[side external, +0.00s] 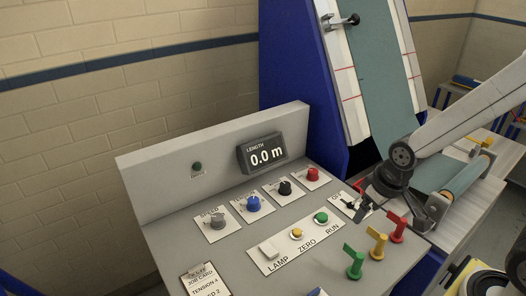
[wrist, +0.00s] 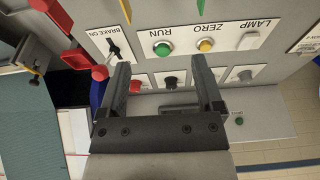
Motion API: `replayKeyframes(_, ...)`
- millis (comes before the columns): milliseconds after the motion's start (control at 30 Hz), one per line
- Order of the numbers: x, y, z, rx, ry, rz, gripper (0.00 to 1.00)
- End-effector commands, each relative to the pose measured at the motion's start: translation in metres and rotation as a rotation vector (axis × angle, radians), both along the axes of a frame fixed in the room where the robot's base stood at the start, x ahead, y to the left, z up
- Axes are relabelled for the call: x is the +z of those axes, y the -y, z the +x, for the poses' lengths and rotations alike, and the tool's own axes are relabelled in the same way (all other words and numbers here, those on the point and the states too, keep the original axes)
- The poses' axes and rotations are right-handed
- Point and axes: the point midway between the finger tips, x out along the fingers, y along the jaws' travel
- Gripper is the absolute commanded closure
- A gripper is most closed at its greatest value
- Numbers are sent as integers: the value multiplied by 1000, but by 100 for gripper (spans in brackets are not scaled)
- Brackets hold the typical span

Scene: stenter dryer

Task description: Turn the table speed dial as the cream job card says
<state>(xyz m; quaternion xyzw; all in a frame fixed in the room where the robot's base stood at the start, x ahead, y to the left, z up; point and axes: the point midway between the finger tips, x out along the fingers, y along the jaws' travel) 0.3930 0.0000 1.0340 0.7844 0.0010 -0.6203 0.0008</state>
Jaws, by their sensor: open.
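The cream job card (side external: 205,281) lies at the console's near left edge in the side view. "JOB CARD", "TENSION 4" and a cut-off line ending "ED 2" show. A grey dial (side external: 219,218), whose label seems to read "SPEED", heads a row with a blue dial (side external: 253,203), a black dial (side external: 285,187) and a red dial (side external: 312,174). The grey dial (wrist: 243,76) also shows in the wrist view, right of my fingers. My gripper (wrist: 160,64) is open and empty above the console, with the black dial (wrist: 170,82) between its fingers in that view.
The length display (side external: 263,154) reads 0.0 m. A lamp switch (side external: 268,249), yellow button (side external: 296,233) and green button (side external: 320,217) sit on a strip in front of the dials. Green, yellow and red levers (side external: 397,228) stand near my gripper, as does the brake lever (wrist: 114,50).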

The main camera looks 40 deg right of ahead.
Motion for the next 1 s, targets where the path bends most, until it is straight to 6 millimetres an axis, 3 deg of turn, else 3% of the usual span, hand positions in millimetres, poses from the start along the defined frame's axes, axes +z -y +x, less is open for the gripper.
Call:
replayKeyframes(267,2,-14,34,72,12,3,16)
replayKeyframes(467,2,-41,88,192,35,7,16)
replayKeyframes(700,-6,-89,154,361,69,16,16)
replayKeyframes(1000,-26,-161,219,571,119,30,16)
